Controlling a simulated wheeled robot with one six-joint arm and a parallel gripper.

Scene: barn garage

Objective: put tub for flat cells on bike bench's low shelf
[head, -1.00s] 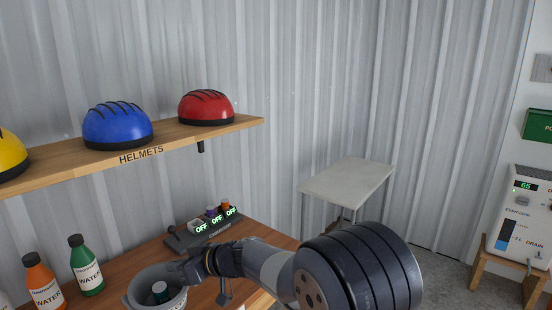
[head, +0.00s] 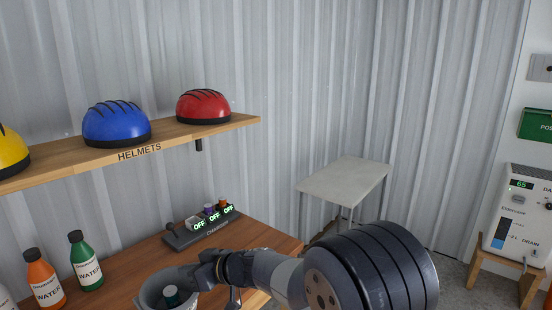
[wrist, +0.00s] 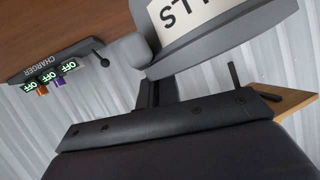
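The tub for flat cells (head: 149,296) is a grey round tub at the bottom of the head view, cut off by the frame edge. A small dark cell with a pale band (head: 171,298) is inside it. My gripper (head: 190,275) is shut on the tub's right rim. In the wrist view the tub (wrist: 215,38) is close up and shows part of a white label. The wooden bench top (head: 130,262) lies behind and below the tub. I cannot tell the gap between them. No low shelf is in view.
A charger (head: 202,231) with several OFF displays stands at the bench's back. Water bottles (head: 86,262) stand at left. A helmet shelf (head: 200,132) hangs above. A pale side table (head: 345,180) stands right of the bench, with a white machine (head: 518,222) farther right.

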